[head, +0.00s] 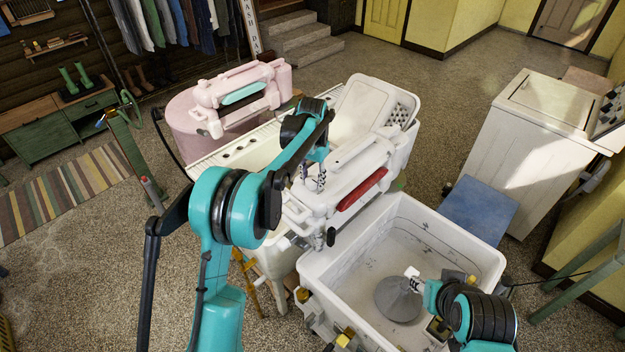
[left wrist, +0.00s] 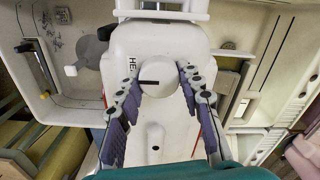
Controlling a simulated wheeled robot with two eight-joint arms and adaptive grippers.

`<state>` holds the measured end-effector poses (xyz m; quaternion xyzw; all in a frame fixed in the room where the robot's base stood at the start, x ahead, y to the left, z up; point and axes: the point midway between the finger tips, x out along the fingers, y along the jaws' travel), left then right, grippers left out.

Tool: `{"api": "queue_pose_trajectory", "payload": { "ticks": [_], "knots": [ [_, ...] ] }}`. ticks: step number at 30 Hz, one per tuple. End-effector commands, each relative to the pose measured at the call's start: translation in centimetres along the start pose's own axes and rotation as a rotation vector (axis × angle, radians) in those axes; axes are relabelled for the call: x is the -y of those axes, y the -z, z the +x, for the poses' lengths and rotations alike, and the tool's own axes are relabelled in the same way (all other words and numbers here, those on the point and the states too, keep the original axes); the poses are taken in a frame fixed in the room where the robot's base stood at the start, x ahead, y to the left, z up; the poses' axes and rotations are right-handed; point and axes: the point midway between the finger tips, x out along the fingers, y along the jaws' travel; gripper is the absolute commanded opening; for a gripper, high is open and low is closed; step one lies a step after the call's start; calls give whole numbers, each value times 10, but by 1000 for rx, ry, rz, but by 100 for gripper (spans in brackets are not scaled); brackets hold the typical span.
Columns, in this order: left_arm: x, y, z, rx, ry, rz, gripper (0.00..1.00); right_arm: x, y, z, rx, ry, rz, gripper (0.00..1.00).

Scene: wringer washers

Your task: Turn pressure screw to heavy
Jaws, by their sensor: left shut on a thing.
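The pressure screw is a round white knob (left wrist: 158,77) with a black line, on top of the white wringer head (head: 349,180). In the left wrist view the line points left, close to the partly hidden letters "HE". My left gripper (head: 316,181) is over the wringer head in the head view. Its purple-padded fingers (left wrist: 160,92) are closed around the knob, one on each side.
A pink wringer washer (head: 240,98) stands behind at left. The speckled floor is free at the back.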

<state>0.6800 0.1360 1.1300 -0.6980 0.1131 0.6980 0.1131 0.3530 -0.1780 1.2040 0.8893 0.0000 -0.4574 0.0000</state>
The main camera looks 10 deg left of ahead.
Motion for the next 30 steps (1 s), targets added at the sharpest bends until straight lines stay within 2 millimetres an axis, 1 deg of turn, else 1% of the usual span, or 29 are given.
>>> {"api": "queue_pose_trajectory", "payload": {
  "ticks": [15, 16, 18, 26, 30],
  "knots": [
    [0, 0, 0, -1, 0, 19, 7, 0, 0, 0, 0, 0, 0, 40],
    [0, 0, 0, -1, 0, 19, 41, 0, 0, 0, 0, 0, 0, 40],
    [0, 0, 0, -1, 0, 18, 57, 0, 0, 0, 0, 0, 0, 40],
    [0, 0, 0, 0, 0, 18, 57, 0, 0, 0, 0, 0, 0, 40],
    [0, 0, -8, 0, 0, 17, 57, 0, 0, 0, 0, 0, 0, 40]
  ]
}}
